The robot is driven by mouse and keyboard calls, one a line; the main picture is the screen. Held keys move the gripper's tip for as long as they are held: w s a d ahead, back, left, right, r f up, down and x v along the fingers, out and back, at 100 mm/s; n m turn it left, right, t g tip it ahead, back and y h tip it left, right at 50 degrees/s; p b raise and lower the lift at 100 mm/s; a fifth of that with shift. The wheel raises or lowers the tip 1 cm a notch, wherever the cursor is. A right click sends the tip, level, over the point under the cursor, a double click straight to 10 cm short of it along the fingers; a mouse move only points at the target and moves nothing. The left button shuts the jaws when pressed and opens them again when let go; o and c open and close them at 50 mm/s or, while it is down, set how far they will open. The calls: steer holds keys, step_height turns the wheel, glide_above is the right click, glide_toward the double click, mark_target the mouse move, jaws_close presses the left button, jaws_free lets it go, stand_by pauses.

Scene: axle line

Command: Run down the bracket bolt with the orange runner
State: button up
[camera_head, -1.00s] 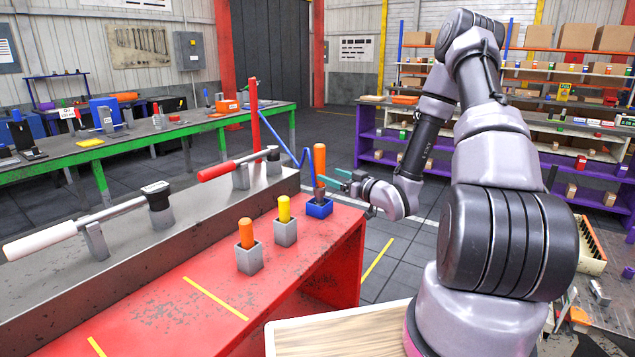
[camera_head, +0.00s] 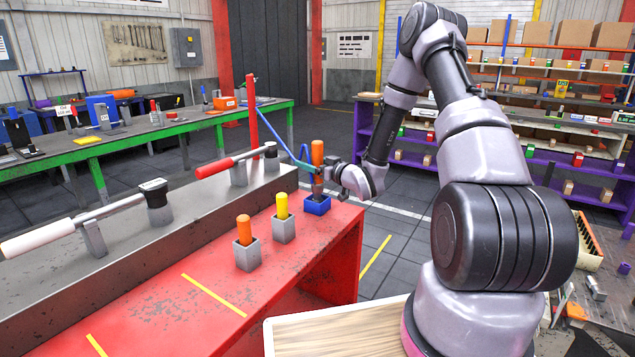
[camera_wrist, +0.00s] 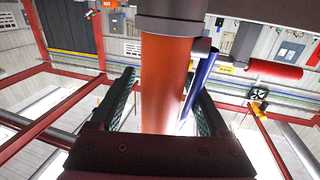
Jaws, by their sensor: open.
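The orange runner (camera_head: 317,154) stands upright with its dark lower end at the blue holder (camera_head: 317,206), on the far end of the red bench. My gripper (camera_head: 309,168) is at the runner's height, its teal fingers open. In the wrist view the runner (camera_wrist: 166,85) stands between the two fingers of my gripper (camera_wrist: 165,90), with gaps visible beside it. I cannot make out the bracket bolt with certainty.
Two grey holders with an orange-handled tool (camera_head: 244,231) and a yellow-handled tool (camera_head: 282,208) stand nearby on the red bench (camera_head: 150,310). A red post (camera_head: 252,125) with a blue hose rises behind. A grey beam (camera_head: 110,250) with lever tools runs along the left.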

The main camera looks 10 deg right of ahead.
jaws_close()
stand_by(1.3)
